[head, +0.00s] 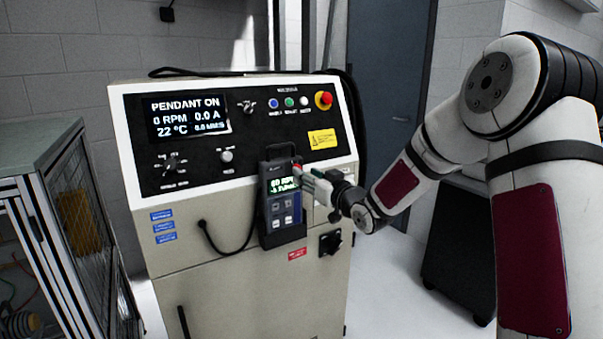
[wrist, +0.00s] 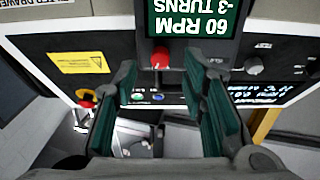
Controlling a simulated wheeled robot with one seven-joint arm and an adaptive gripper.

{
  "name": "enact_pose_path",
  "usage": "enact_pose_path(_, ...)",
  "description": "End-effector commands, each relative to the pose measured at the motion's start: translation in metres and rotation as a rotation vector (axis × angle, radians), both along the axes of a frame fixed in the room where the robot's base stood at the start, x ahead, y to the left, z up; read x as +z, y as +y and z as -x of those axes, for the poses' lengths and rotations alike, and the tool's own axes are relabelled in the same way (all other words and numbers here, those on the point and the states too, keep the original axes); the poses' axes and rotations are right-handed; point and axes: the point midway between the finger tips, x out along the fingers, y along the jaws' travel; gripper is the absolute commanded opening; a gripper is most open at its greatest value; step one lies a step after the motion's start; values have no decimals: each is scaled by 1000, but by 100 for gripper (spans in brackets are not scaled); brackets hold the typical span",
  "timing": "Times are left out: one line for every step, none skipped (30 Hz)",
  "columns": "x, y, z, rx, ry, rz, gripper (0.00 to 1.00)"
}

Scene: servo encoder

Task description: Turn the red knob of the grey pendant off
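The grey pendant (head: 268,215) hangs upright in a dark holder on the front of the beige cabinet. Its green-lit display (head: 284,185) reads 60 RPM; the wrist view shows this display (wrist: 192,22) upside down with "60 RPM -3 TURNS". The red knob (wrist: 160,58) sits at the pendant's end and also shows in the head view (head: 297,168). My gripper (head: 308,180) is at the pendant's upper right, close to the knob. In the wrist view, my gripper's green-padded fingers (wrist: 160,80) are spread apart, with the knob in line between their tips and nothing visibly held.
The cabinet panel screen (head: 187,115) reads PENDANT ON, 0 RPM. A red emergency button (head: 324,99) sits at the panel's upper right. A black cable (head: 222,250) loops left of the pendant. A glass-sided frame (head: 75,215) stands at left.

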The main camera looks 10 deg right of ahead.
Motion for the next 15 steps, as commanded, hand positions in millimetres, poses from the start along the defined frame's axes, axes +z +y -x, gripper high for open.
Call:
enact_pose_path(0,3,-9,1,-1,0,38)
enact_pose_path(0,5,-12,1,-1,0,38)
enact_pose_path(0,6,-18,2,0,0,38)
enact_pose_path(-1,7,-21,1,1,0,38)
enact_pose_path(0,8,-24,1,0,1,38)
enact_pose_path(0,9,-27,1,0,1,38)
enact_pose_path(0,10,-29,1,0,1,38)
enact_pose_path(0,10,-31,1,0,1,38)
enact_pose_path(0,11,-33,0,1,1,38)
enact_pose_path(0,11,-34,0,1,1,38)
enact_pose_path(0,11,-34,0,1,1,38)
enact_pose_path(0,12,-35,0,1,1,38)
enact_pose_path(0,12,-35,0,1,1,38)
enact_pose_path(0,12,-35,0,1,1,38)
enact_pose_path(0,12,-35,0,1,1,38)
